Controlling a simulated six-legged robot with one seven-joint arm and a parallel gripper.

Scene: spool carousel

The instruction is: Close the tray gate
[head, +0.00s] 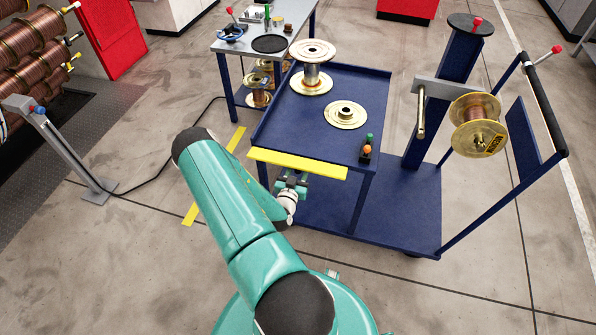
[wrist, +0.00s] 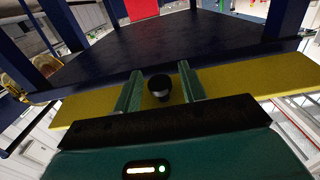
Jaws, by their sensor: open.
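The yellow tray gate (head: 298,164) is a long flat bar along the near edge of the blue tray (head: 374,97). My gripper (head: 293,178) is just below the gate's near edge, and its fingertips are partly hidden there. In the wrist view the gate (wrist: 235,81) crosses the picture under the dark tray underside. A round black knob (wrist: 160,86) on the gate sits between the two open fingers of my gripper (wrist: 160,90). A small gap shows on each side of the knob.
A copper spool (head: 479,124) hangs from the cart's post. A grey table (head: 230,46) stands behind left.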

